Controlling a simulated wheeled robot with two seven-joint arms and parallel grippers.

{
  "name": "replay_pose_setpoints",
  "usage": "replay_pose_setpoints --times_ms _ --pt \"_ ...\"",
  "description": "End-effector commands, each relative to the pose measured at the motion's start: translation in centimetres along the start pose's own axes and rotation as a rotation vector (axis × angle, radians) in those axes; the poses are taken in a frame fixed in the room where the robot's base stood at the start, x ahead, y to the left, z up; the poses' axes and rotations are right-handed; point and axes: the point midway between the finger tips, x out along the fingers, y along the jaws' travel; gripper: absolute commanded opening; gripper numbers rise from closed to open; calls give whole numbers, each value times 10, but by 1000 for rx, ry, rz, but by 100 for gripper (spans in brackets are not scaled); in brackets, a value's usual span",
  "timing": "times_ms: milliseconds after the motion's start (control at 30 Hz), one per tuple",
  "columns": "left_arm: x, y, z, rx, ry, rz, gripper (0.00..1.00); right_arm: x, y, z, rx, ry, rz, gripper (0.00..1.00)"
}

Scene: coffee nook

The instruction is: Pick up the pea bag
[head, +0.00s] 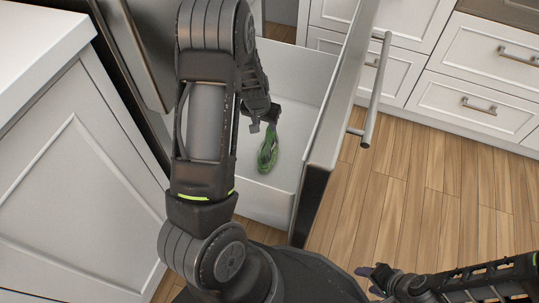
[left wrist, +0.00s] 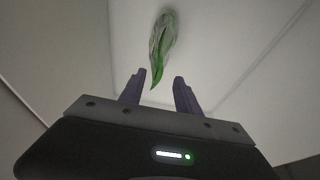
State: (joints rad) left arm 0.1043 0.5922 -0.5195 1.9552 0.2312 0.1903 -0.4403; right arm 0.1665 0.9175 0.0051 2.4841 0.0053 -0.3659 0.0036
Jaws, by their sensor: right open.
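The pea bag (head: 267,150) is a small green bag lying in the open white drawer (head: 284,202), near its front wall. It also shows in the left wrist view (left wrist: 163,42), beyond the fingertips, with its narrow green end pointing toward the gap between them. My left gripper (head: 262,122) reaches down into the drawer just behind the bag. Its purple fingers are apart and empty in the left wrist view (left wrist: 160,80). My right gripper (head: 372,282) is open at the lower right, over the wood floor, far from the bag.
The drawer's front panel with a long metal handle (head: 376,92) stands to the right of my left arm. A white cabinet (head: 75,190) is on the left, and white drawers (head: 475,80) line the back right. The wood floor (head: 430,190) at right is clear.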

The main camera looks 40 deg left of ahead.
Motion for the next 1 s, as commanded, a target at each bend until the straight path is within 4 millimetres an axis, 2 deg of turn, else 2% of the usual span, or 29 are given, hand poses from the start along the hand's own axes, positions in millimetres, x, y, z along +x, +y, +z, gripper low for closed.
replay_pose_setpoints --times_ms 333,600,867,1000 --pt "2 0 0 0 0 0 39 1 1 -1 0 2 0 51" --pt "28 0 1 0 -1 -1 39 14 5 -2 1 8 0 51" --pt "27 0 0 0 0 0 39 13 4 -2 1 8 0 51" --pt "34 0 2 0 -1 0 39 18 6 -2 1 10 0 51"
